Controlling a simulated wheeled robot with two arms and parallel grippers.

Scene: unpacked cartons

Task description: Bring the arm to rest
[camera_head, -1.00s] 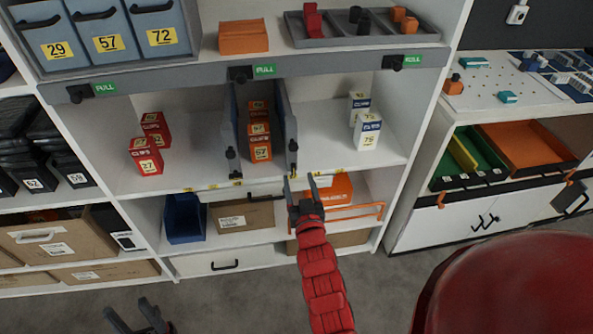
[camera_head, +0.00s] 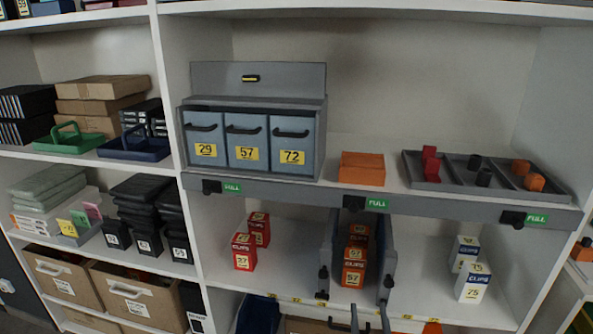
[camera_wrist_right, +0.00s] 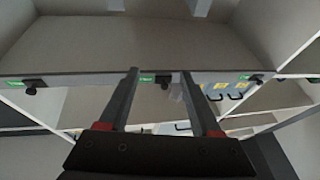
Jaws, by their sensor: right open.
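My right gripper (camera_head: 369,319) shows only as two fingertips at the bottom edge of the head view, in front of the lower shelf bay. Its fingers are apart with nothing between them. In the right wrist view the right gripper (camera_wrist_right: 160,75) is open and empty, its fingers pointing toward the shelving with clear space around the tips. The rest of the right arm is out of the head view. My left gripper is in neither view.
Grey dividers (camera_head: 389,255) flank orange clip boxes (camera_head: 354,272) near the right gripper. Red boxes (camera_head: 243,252) stand left, white boxes (camera_head: 473,283) right. Above are blue drawers (camera_head: 248,140), an orange box (camera_head: 362,168) and a grey tray (camera_head: 455,180). The shelf between boxes is bare.

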